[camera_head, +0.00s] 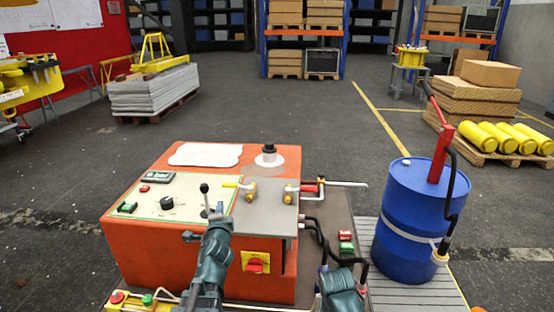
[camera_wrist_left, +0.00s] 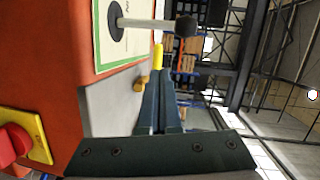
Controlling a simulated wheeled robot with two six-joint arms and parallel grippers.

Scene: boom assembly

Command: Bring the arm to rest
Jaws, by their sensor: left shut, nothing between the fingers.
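My left gripper (camera_head: 217,213) is over the front edge of the orange control console (camera_head: 140,235), beside the black-knobbed lever (camera_head: 204,189). In the left wrist view my gripper's fingers (camera_wrist_left: 160,95) are shut together with nothing between them. The lever (camera_wrist_left: 150,24) stands apart from them there. A yellow-handled valve (camera_head: 247,188) is beyond the gripper; its yellow tip (camera_wrist_left: 158,55) shows just past the fingertips in the wrist view. A dark green part at the bottom edge looks like my right arm; its gripper cannot be made out.
A blue drum (camera_head: 405,215) with a red hand pump (camera_head: 440,150) stands on a grating to the right. Black hoses (camera_head: 320,235) run at the console's right side. Red and green buttons (camera_head: 346,242) are beside them. The floor behind the console is open.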

